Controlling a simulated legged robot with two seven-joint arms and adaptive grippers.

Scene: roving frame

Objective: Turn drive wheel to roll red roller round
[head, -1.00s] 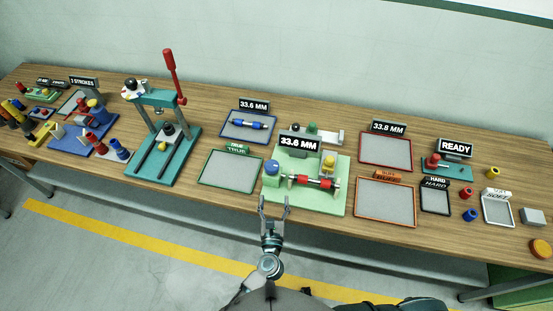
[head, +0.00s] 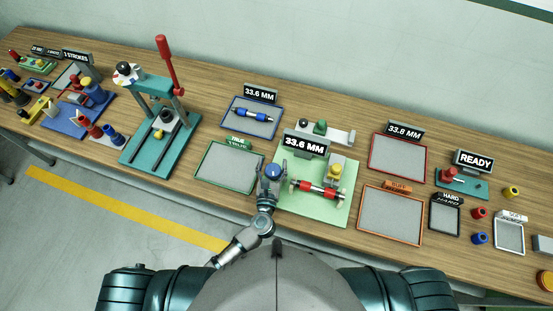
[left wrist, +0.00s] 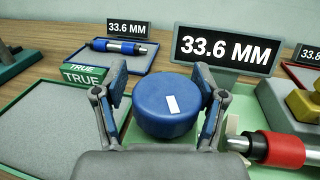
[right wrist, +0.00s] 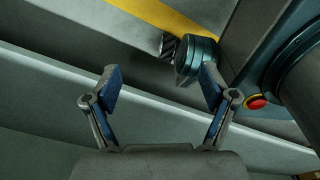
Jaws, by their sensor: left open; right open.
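The blue drive wheel (left wrist: 167,106) with a white mark on its top stands at the left end of the pale green fixture (head: 312,210). The red roller (head: 318,189) lies across that fixture to the right of the wheel; its near end also shows in the left wrist view (left wrist: 283,150). My left gripper (head: 271,172) is open, with one finger on each side of the blue wheel; I cannot tell whether they touch it. My right gripper (right wrist: 160,85) is open and empty, low down away from the fixture.
A 33.6 MM display (head: 305,143) stands behind the roller. A green-rimmed TRUE tray (head: 228,170) is left of the fixture, and an orange-rimmed tray (head: 390,215) is right. A blue roller (head: 252,114) lies in a blue-rimmed tray. A teal press (head: 160,145) stands further left.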

